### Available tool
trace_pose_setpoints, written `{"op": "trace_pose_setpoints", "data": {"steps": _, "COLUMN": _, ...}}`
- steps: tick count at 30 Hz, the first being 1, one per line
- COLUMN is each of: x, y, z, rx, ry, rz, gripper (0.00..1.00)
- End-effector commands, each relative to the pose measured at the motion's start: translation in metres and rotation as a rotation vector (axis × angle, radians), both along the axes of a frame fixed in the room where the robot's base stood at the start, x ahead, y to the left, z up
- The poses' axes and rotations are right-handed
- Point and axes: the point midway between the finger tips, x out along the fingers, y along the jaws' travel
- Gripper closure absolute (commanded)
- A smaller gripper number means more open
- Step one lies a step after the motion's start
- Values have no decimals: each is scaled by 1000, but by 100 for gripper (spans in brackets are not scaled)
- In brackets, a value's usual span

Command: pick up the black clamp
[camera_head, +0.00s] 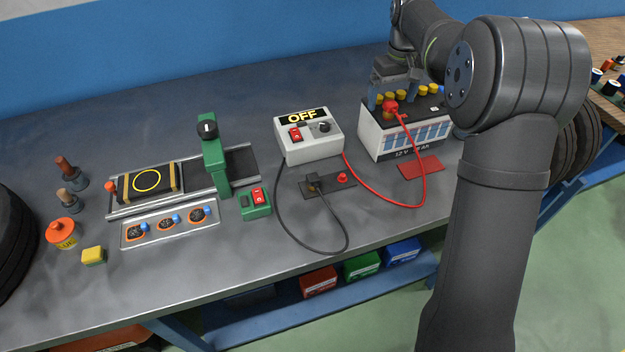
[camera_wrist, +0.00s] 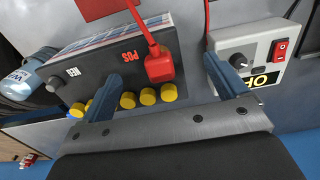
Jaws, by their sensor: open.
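The black clamp (camera_head: 313,182) rests on a dark plate (camera_head: 328,188) on the bench in the head view, with a black cable (camera_head: 347,238) looping from it to the charger box. It does not show in the wrist view. My gripper (camera_head: 393,92) is open over the battery (camera_head: 405,132), up and to the right of the black clamp. In the wrist view my gripper (camera_wrist: 162,70) has its fingers spread, with the red clamp (camera_wrist: 158,64) showing between them at the POS mark. I cannot tell whether a finger touches the red clamp.
The charger box (camera_head: 309,136) reads OFF and stands between the black clamp and the back of the bench. A red cable (camera_head: 377,203) loops to the red clamp over a red plate (camera_head: 421,168). A small red-switch green box (camera_head: 256,204) is left of the dark plate.

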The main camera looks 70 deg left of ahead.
Motion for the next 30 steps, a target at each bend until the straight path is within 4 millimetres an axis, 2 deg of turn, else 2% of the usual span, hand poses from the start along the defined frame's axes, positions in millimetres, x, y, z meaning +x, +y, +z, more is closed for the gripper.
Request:
{"op": "trace_pose_setpoints", "data": {"steps": 1, "x": 0, "y": 0, "z": 0, "rx": 0, "ry": 0, "rz": 0, "gripper": 20}}
{"op": "trace_pose_setpoints", "data": {"steps": 5, "x": 0, "y": 0, "z": 0, "rx": 0, "ry": 0, "rz": 0, "gripper": 45}}
{"op": "trace_pose_setpoints", "data": {"steps": 14, "x": -1, "y": 1, "z": 2, "rx": 8, "ry": -6, "rz": 4, "gripper": 45}}
{"op": "trace_pose_setpoints", "data": {"steps": 18, "x": -5, "y": 16, "z": 20, "rx": 99, "ry": -67, "rz": 43, "gripper": 45}}
{"op": "trace_pose_setpoints", "data": {"steps": 23, "x": -89, "y": 3, "z": 18, "rx": 68, "ry": -36, "rz": 38, "gripper": 45}}
{"op": "trace_pose_setpoints", "data": {"steps": 27, "x": -159, "y": -20, "z": 16, "rx": 37, "ry": -15, "rz": 25, "gripper": 45}}
{"op": "trace_pose_setpoints", "data": {"steps": 30, "x": -195, "y": -38, "z": 13, "rx": 16, "ry": -6, "rz": 14, "gripper": 45}}
